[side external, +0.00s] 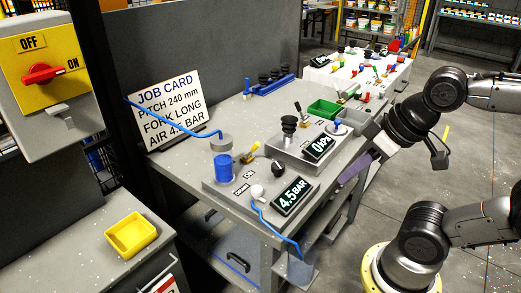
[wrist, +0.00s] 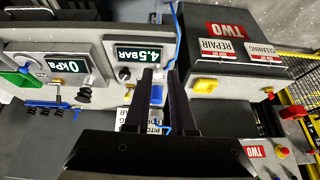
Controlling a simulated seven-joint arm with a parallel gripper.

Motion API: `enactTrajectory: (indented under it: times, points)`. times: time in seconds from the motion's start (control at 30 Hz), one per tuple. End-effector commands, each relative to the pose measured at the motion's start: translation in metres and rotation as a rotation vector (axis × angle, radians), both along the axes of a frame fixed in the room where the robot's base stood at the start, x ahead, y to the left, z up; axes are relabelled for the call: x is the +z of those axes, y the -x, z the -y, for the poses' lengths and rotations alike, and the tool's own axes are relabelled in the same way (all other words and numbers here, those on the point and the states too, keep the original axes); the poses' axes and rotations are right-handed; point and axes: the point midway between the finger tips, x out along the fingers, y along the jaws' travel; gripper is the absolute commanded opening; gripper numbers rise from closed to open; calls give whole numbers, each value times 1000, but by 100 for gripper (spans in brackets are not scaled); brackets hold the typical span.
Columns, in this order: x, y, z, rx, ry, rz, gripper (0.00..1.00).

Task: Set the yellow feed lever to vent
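The yellow feed lever (side external: 250,153) is on the grey panel with the 4.5 BAR display, between a blue cylinder (side external: 222,168) and a black knob (side external: 277,168). Its handle slants toward the upper right in the side view. Small labels lie in front of it, too small to read surely, so I cannot tell its setting. In the wrist view a small yellow patch (wrist: 130,88) beside the black knob appears to be the lever, partly seen. My gripper (wrist: 167,78) is open, with nothing between its dark fingers. It is well away from the lever, at the bench's right side.
The 4.5 BAR display (side external: 293,196), a white knob (side external: 256,191) and a blue hose (side external: 272,228) are near the lever. A raised panel with a 0 kPa display (side external: 318,148) stands right. A job card (side external: 170,108) stands behind. A yellow tray (side external: 131,235) sits front left.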

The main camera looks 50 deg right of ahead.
Motion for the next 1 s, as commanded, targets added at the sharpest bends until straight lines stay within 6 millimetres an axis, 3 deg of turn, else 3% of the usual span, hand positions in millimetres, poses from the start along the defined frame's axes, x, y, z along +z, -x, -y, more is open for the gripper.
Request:
enactTrajectory:
  times: [0.03, 0.1, 0.37, 0.6, 0.73, 0.83, 1.0]
  points:
    - [0, 0, -5, -10, -29, -3, 12]
    - [0, 1, -16, -34, -99, -11, 0]
    - [-8, -5, -72, -226, -498, -163, 0]
    - [-8, -38, -100, -544, -897, -314, 0]
    - [-6, -67, -98, -751, -1123, -370, 0]
    - [-7, -93, -86, -927, -1300, -394, 0]
    - [-15, -139, -39, -1258, -1613, -386, 0]
